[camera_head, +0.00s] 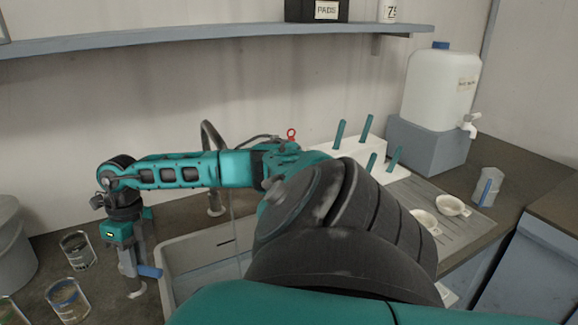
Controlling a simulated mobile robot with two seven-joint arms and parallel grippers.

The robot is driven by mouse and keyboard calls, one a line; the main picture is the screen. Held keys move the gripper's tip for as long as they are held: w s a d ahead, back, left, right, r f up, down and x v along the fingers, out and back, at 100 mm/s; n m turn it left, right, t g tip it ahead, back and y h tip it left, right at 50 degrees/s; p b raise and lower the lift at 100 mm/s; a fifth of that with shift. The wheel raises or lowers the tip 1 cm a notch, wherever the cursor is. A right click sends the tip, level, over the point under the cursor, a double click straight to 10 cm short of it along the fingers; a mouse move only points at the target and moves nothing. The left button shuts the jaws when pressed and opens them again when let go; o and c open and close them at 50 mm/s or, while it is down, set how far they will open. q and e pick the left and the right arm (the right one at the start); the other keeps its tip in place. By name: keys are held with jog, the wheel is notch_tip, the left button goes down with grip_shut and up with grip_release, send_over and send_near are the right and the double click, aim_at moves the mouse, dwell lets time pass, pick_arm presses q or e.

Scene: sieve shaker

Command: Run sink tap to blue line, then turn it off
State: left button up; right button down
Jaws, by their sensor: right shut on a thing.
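The sink (171,278) is a pale basin at lower centre, largely covered by my right arm. A grey gooseneck tap (205,130) stands behind it; my arm hides its spout end. A thin pale vertical streak in the basin looks like running water. My right gripper (130,270) points down left of the sink, shut on the blue tap handle (150,271), whose end sticks out to the right. My left gripper is out of view.
Glass beakers (77,250) stand left of the gripper, near a grey bucket (12,255). A drainboard (465,228) with white cups (452,205) lies to the right. A white water container (440,90) sits on a grey block behind. A shelf (200,40) runs above.

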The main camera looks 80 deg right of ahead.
jog(key=shift+w+a+r+m+p, duration=0.1)
jog(key=shift+a+r+m+p, duration=0.2)
jog(key=shift+m+p, duration=0.4)
jog(key=shift+m+t, duration=0.4)
jog(key=shift+m, duration=0.2)
jog(key=shift+a+m+p, duration=0.1)
jog(key=shift+m+p, duration=0.2)
jog(key=shift+p, duration=0.1)
jog(key=shift+a+f+m, duration=0.1)
jog(key=shift+m, duration=0.4)
jog(key=m, duration=0.3)
jog(key=shift+w+a+t, duration=0.15)
jog(key=shift+a+t, duration=0.15)
jog(key=shift+w+a+m+t+h, duration=0.15)
jog(key=shift+a+m+h, duration=0.05)
jog(key=shift+m, duration=0.75)
jog(key=shift+w+a+m+t+h, duration=0.1)
jog(key=shift+a+m+t+h, duration=0.1)
jog(key=shift+m, duration=0.75)
jog(key=c, duration=1.1)
grip_release()
jog(key=shift+f, duration=0.1)
jog(key=shift+c, duration=0.2)
jog(key=shift+o, duration=1.2)
jog(key=shift+s, duration=0.1)
